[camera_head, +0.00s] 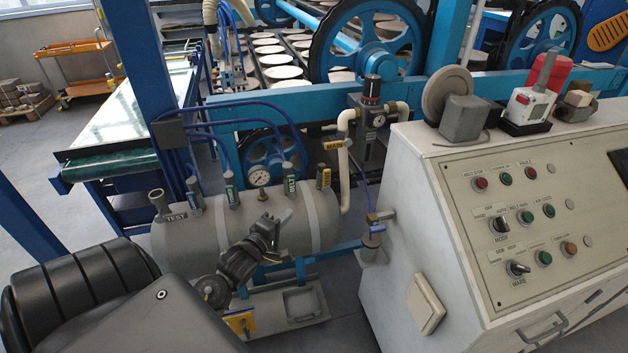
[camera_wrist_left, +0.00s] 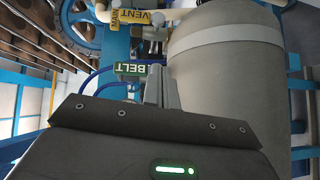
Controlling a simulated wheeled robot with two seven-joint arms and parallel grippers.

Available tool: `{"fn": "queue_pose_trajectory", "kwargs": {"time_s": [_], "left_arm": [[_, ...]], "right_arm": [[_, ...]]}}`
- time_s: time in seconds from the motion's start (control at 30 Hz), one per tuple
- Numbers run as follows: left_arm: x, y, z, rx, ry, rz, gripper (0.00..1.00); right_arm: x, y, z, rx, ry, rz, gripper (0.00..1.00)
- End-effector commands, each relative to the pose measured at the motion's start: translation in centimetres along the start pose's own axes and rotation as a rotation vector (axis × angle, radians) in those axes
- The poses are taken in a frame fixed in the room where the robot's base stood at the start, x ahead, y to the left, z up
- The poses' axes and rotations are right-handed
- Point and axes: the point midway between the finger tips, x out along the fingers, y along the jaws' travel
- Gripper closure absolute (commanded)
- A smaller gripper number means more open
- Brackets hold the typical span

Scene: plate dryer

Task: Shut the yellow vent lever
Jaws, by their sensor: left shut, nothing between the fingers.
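The yellow vent lever (camera_head: 323,177) stands on top of the right end of the grey tank, upright in the head view. In the left wrist view the yellow VENT label (camera_wrist_left: 135,17) shows at the top, beyond the green BELT lever (camera_wrist_left: 143,70). The green BELT lever (camera_head: 290,186) stands just left of the vent lever in the head view. My left gripper (camera_head: 286,215) is in front of the tank, below and left of the vent lever and apart from it. Its fingers (camera_wrist_left: 160,87) are shut and empty. My right gripper is not in view.
A yellow MAIN tag (camera_head: 334,145) is on the cream pipe (camera_head: 344,175) behind the vent lever. The control cabinet (camera_head: 411,185) stands close on the right.

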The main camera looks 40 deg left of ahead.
Motion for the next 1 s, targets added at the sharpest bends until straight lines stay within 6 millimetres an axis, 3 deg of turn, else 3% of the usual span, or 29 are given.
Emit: {"fn": "queue_pose_trajectory", "kwargs": {"time_s": [0.03,0.17,0.57,0.77,1.0], "left_arm": [[-0.3,1.9,-0.5,-0.032,0.004,0.037,1.00],[-0.7,4.1,-1.0,-0.087,0.007,0.084,1.00],[-0.4,4.3,-1.0,-0.094,0.006,0.088,1.00],[1.9,4.7,-1.1,-0.095,0.006,0.090,1.00],[7.0,5.2,-1.1,-0.094,0.006,0.088,1.00]], "right_arm": [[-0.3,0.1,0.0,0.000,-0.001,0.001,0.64],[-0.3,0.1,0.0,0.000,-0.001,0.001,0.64],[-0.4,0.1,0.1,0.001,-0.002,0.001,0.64],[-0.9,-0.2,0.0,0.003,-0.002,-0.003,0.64],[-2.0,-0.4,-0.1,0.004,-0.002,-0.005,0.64]]}}
